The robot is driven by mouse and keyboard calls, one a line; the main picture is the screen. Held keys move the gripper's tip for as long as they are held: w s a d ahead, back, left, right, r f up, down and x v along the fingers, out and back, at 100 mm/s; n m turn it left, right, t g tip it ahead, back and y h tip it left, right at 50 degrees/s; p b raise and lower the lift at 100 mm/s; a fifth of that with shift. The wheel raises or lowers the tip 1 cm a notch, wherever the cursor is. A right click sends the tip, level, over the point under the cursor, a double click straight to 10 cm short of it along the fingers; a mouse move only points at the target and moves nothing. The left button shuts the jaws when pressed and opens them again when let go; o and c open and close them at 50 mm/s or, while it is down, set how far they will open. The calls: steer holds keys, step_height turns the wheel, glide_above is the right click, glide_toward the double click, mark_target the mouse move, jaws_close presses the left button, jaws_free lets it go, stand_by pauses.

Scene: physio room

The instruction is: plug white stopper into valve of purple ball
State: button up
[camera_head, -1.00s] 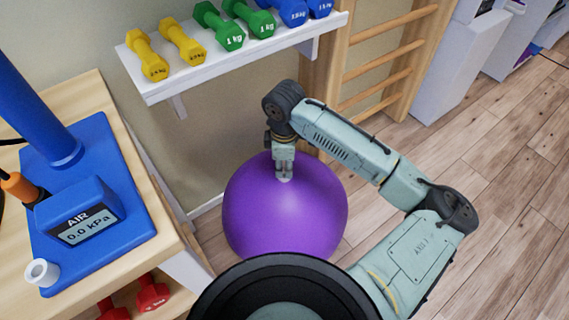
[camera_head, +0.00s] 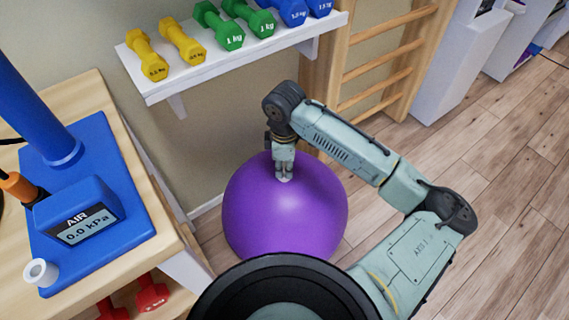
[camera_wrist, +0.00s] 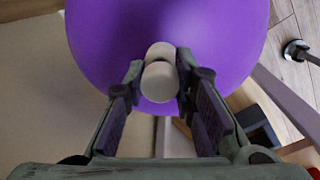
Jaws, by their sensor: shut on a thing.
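The purple ball (camera_head: 285,215) stands on the floor between the bench and the wall bars. It fills the upper part of the wrist view (camera_wrist: 225,45). My gripper (camera_head: 284,177) points down at the top of the ball. Its fingers are closed on the white stopper (camera_wrist: 160,80), which shows between the fingertips in the wrist view against the purple surface. The stopper is mostly hidden by my fingers in the head view. The valve is not visible, so I cannot tell whether the stopper is in it or only over it.
A wooden bench (camera_head: 85,88) at left holds a blue pump (camera_head: 110,155) reading 0.0 kPa and a small white ring-shaped piece (camera_head: 41,272). A white shelf (camera_head: 215,72) with dumbbells hangs behind the ball. Wall bars (camera_head: 385,62) stand behind my arm. The floor at right is clear.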

mark_target(284, 163)
steer(key=shift+f+b, duration=0.3)
steer(key=shift+f, duration=0.35)
stand_by(0.4)
steer(key=shift+r, duration=0.1)
steer(key=shift+r+p, duration=2.2)
steer(key=shift+r, duration=0.3)
